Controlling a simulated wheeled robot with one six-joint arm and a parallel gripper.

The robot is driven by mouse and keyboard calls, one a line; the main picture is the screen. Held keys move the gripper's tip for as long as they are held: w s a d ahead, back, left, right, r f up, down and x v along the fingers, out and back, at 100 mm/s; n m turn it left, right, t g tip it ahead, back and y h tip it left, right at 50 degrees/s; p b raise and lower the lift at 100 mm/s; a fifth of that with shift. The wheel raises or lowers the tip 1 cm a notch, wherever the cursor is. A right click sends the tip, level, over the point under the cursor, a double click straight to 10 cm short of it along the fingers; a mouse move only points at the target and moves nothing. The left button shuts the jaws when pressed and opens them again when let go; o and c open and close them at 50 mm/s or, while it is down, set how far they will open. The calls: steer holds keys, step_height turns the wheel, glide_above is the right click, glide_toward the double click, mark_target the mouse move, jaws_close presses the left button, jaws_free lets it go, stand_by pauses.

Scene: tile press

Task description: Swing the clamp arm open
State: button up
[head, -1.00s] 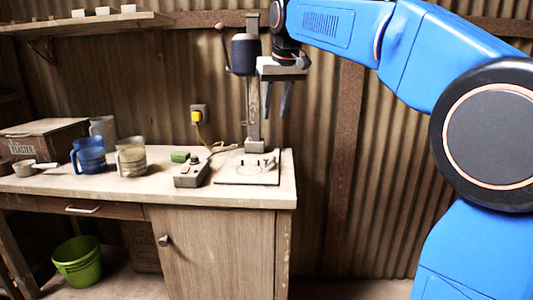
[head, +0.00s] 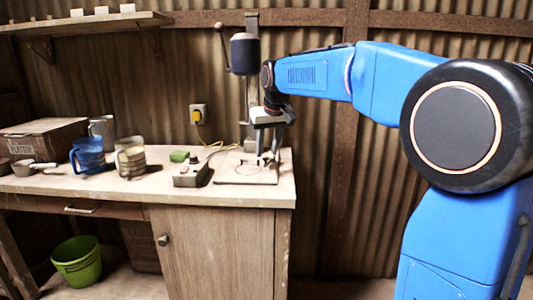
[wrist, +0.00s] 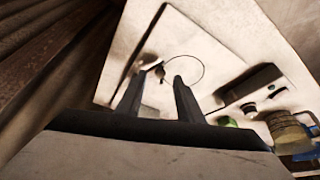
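The press base plate (head: 245,178) lies flat on the right end of the bench, with a thin ring outline on it. It also shows in the wrist view (wrist: 215,50). A small dark piece that looks like the clamp arm (wrist: 160,72) stands on the plate by the ring, just beyond my fingertips. In the head view my fingers largely cover it. My gripper (head: 268,158) points down low over the plate. In the wrist view its two fingers (wrist: 159,79) are apart with nothing held between them. I cannot tell whether a finger touches the clamp arm.
The press column with its dark motor head (head: 245,54) rises behind the plate.

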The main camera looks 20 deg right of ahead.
steer(key=shift+x, duration=1.1)
jaws_close()
steer(key=shift+s+d+n+g+y, duration=0.1)
steer(key=shift+s+d+n+y, duration=0.15)
steer(key=shift+d+n, duration=0.4)
steer(key=shift+s+d+n+g+y, duration=0.15)
steer(key=shift+d+n+y, duration=0.2)
steer(key=shift+n, duration=0.45)
steer(key=shift+s+d+n+g+y, duration=0.1)
steer(key=shift+s+d+n+y, duration=0.2)
steer(key=shift+d+n, duration=0.35)
steer(key=shift+a, duration=0.15)
jaws_free()
